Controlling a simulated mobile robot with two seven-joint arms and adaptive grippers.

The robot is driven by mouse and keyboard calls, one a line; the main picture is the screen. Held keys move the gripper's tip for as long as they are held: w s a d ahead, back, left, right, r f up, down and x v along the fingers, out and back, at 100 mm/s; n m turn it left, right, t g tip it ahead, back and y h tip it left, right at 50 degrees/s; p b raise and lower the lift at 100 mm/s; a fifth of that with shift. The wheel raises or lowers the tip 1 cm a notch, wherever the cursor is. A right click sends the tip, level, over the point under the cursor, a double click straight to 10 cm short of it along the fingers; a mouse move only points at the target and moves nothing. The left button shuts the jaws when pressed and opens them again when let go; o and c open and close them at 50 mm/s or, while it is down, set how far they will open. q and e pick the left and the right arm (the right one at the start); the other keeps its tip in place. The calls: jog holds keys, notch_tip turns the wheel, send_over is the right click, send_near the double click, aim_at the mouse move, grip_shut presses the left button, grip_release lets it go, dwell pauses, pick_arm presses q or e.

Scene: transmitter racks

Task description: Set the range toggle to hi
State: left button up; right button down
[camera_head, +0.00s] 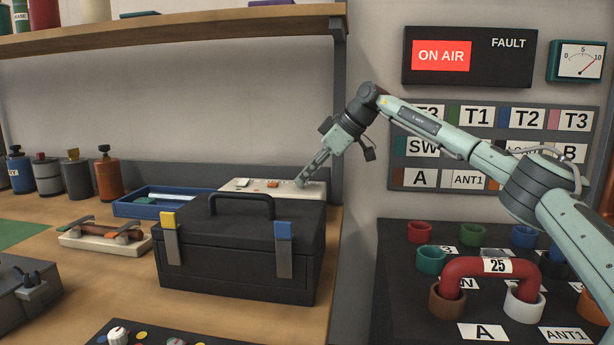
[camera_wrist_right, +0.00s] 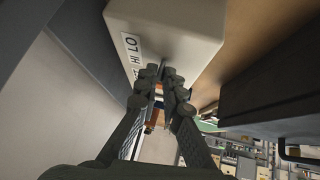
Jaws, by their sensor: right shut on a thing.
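A pale box (camera_head: 318,190) stands on the bench behind the black toolbox, with orange and pale parts on its top. In the right wrist view the same box (camera_wrist_right: 185,25) carries a white label (camera_wrist_right: 131,52) reading HI and LO. My right gripper (camera_head: 301,182) reaches down to the box's right end. In the wrist view its fingertips (camera_wrist_right: 170,78) are close together beside the label, shut on the range toggle. The toggle itself is mostly hidden between the fingers, so its position cannot be read. My left gripper is not in view.
A black toolbox (camera_head: 235,250) with a raised handle stands right in front of the box. A blue tray (camera_head: 135,208) lies to the left. A shelf post (camera_head: 339,110) rises close by the gripper. A patch panel with a red cable (camera_head: 460,268) is at right.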

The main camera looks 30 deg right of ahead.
dwell(0.4)
jog(key=c, duration=1.7)
grip_release()
jog(key=shift+r, duration=0.1)
jog(key=v, duration=1.2)
